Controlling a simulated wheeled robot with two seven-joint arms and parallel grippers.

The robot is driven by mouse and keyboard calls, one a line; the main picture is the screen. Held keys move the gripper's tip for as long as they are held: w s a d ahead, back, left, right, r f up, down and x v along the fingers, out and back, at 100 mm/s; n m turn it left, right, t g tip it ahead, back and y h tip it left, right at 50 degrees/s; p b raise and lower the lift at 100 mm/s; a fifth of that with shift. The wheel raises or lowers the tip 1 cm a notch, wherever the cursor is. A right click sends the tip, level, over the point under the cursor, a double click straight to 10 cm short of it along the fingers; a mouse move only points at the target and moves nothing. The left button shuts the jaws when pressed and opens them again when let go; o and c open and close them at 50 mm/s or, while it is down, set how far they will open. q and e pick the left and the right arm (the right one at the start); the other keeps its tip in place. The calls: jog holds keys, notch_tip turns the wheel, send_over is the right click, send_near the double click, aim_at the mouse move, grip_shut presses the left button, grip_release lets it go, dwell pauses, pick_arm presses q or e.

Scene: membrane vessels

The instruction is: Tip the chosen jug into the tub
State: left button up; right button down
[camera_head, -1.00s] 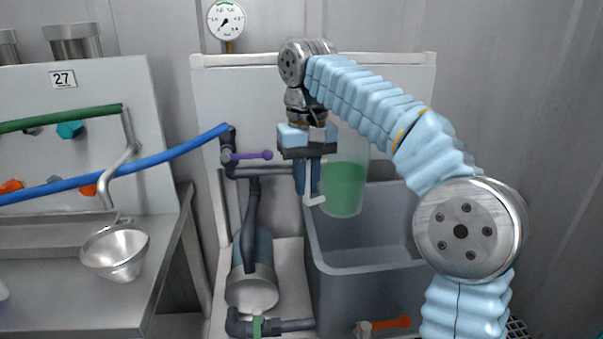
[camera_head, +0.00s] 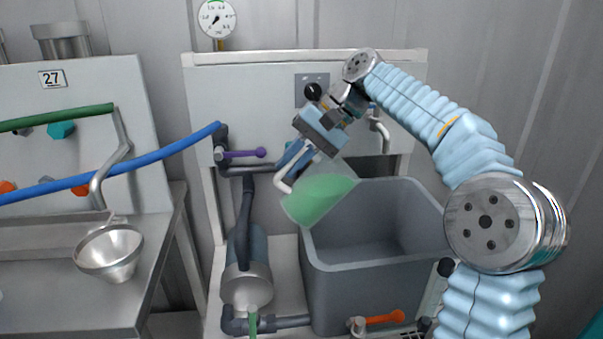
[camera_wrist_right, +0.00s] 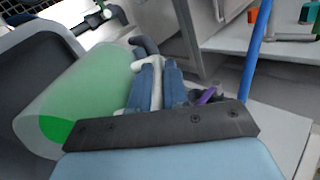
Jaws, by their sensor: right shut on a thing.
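My right gripper (camera_head: 300,160) is shut on the pale handle of a clear jug (camera_head: 318,196) holding green liquid. The jug is tilted, its upper end toward the right, over the left edge of the grey tub (camera_head: 365,285). No stream of liquid shows. In the right wrist view the jug (camera_wrist_right: 75,95) lies to the left of the fingers (camera_wrist_right: 155,85), which close on its handle, with the dark tub wall (camera_wrist_right: 35,75) beyond. The visible floor of the tub looks bare. My left gripper is not in view.
A metal funnel (camera_head: 110,252) stands on the steel bench at the left. A blue hose (camera_head: 110,172) and a purple-handled valve (camera_head: 240,153) are left of the tub. An orange-handled valve (camera_head: 383,318) sits at its front. A gauge (camera_head: 217,18) hangs above.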

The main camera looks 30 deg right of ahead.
jog(key=shift+d+r, duration=0.1)
jog(key=shift+r, duration=0.05)
dwell(0.6)
jog(key=shift+y, duration=0.4)
jog(key=shift+s+d+t+y+b, duration=0.1)
jog(key=shift+d+t+y+b, duration=0.2)
jog(key=shift+y+b, duration=0.15)
jog(key=shift+s+d+r+y+b, duration=0.1)
jog(key=shift+d+r+y+b, duration=0.1)
jog(key=shift+y+b, duration=0.1)
jog(key=shift+f, duration=0.1)
jog(key=shift+s+d+f+t+y+b, duration=0.1)
jog(key=shift+d+t+y+b, duration=0.25)
jog(key=shift+b, duration=0.15)
jog(key=shift+s+d+y+b, duration=0.1)
jog(key=shift+d+y+b, duration=0.3)
jog(key=shift+y, duration=0.2)
